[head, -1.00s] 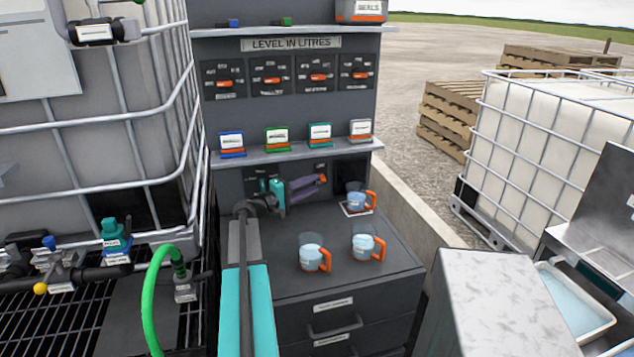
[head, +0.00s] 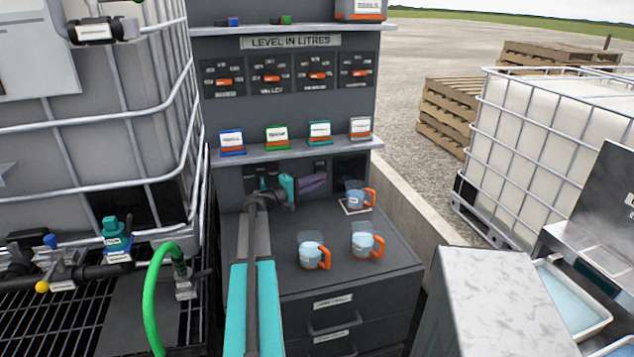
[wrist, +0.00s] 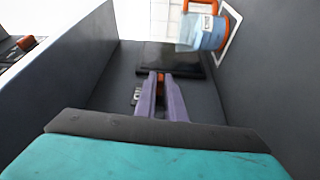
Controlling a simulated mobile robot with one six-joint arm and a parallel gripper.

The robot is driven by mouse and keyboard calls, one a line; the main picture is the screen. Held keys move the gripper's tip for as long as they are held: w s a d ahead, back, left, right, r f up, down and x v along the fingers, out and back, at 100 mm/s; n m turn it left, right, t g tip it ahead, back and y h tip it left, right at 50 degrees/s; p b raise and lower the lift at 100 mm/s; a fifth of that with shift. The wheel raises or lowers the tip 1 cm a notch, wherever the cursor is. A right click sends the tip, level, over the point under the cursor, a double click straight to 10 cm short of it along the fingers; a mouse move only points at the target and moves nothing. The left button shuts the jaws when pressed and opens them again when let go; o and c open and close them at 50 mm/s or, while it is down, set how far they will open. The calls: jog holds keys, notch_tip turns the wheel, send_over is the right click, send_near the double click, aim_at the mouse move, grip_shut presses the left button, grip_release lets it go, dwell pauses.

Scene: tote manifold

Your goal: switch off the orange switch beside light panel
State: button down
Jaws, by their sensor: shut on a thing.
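The orange switch (wrist: 160,77) shows as a small orange piece between my fingertips in the wrist view. It sits on the dark back wall beside a black panel (wrist: 185,62), which looks like the light panel. In the head view this dark panel (head: 350,172) is at the right of the recess under the lower shelf. My gripper (wrist: 160,84) has its purple fingers close together, shut on the orange switch. In the head view my gripper (head: 315,180) reaches into the recess, and its tips and the switch are hard to make out. Which way the switch points cannot be told.
A jug with an orange handle (head: 355,195) stands on a white-edged mat right of my gripper. Two more jugs (head: 312,253) (head: 364,241) stand on the counter in front. The shelf (head: 290,155) with labelled blocks is close above my arm.

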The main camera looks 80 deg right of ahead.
jog(key=shift+f+b, duration=0.3)
jog(key=shift+b, duration=0.9)
jog(key=m+b, duration=0.1)
jog(key=b, duration=0.2)
jog(key=shift+d+f+m+b, duration=0.1)
jog(key=shift+f+m+b, duration=0.05)
jog(key=shift+m+b, duration=0.2)
jog(key=m+b, duration=0.1)
jog(key=b, duration=0.3)
jog(key=m+g+b, duration=0.1)
jog(key=b, duration=0.2)
jog(key=shift+w+d+f+h+b, duration=0.15)
jog(key=shift+w+f+h+b, duration=0.05)
jog(key=shift+f+h+b, duration=0.2)
jog(key=shift+r+m+g+b, duration=0.1)
jog(key=shift+m+g+b, duration=0.25)
jog(key=shift+b, duration=0.1)
jog(key=shift+r, duration=0.1)
jog(key=c, duration=1.8)
grip_release()
jog(key=shift+c, duration=0.2)
